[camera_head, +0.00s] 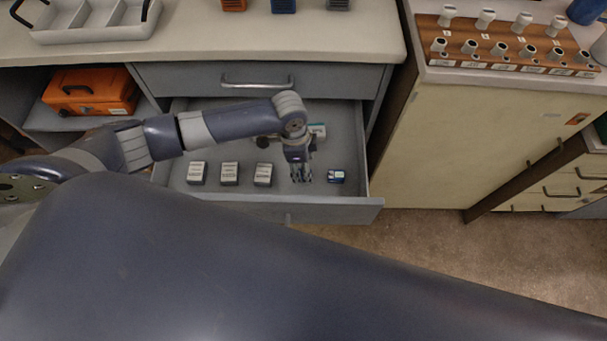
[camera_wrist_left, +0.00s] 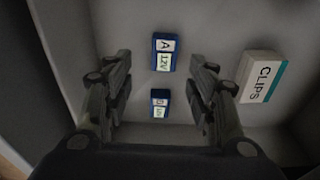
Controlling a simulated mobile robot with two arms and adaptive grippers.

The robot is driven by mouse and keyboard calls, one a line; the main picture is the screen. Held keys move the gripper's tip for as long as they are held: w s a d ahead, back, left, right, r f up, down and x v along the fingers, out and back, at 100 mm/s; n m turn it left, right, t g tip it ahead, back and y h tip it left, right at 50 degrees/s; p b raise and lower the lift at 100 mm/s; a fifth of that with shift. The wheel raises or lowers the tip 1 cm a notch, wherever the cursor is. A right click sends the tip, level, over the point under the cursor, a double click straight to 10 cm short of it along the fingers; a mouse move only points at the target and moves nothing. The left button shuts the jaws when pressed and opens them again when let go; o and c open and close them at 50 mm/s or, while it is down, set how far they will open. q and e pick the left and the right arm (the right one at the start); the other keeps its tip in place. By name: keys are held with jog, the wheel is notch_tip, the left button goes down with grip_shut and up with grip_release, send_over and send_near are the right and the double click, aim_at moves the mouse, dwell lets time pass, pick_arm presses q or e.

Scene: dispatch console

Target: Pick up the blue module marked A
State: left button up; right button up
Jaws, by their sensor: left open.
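The blue module marked A (camera_wrist_left: 165,52) lies flat in the open drawer, with a 12V label, ahead of and between my left fingers in the left wrist view. A second blue module (camera_wrist_left: 160,103) lies nearer, also between the fingers; its letter looks like B. My left gripper (camera_head: 301,178) is open and empty, pointing down into the drawer. In the head view one blue module (camera_head: 336,177) shows just right of the gripper; its letter is too small to read. The other is not visible there, apparently behind the gripper. My right gripper is out of view.
A white and teal CLIPS box (camera_wrist_left: 260,77) lies right of the modules in the wrist view. Three dark, light-topped blocks (camera_head: 229,174) stand left in the drawer (camera_head: 350,205). The counter (camera_head: 215,40) overhangs behind. A beige cabinet (camera_head: 465,145) stands right.

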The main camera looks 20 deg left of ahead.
pick_arm(q)
jog(key=f, duration=0.5)
jog(key=shift+w+a, duration=0.1)
jog(key=shift+w, duration=0.15)
jog(key=shift+c, duration=0.6)
jog(key=c, duration=1.1)
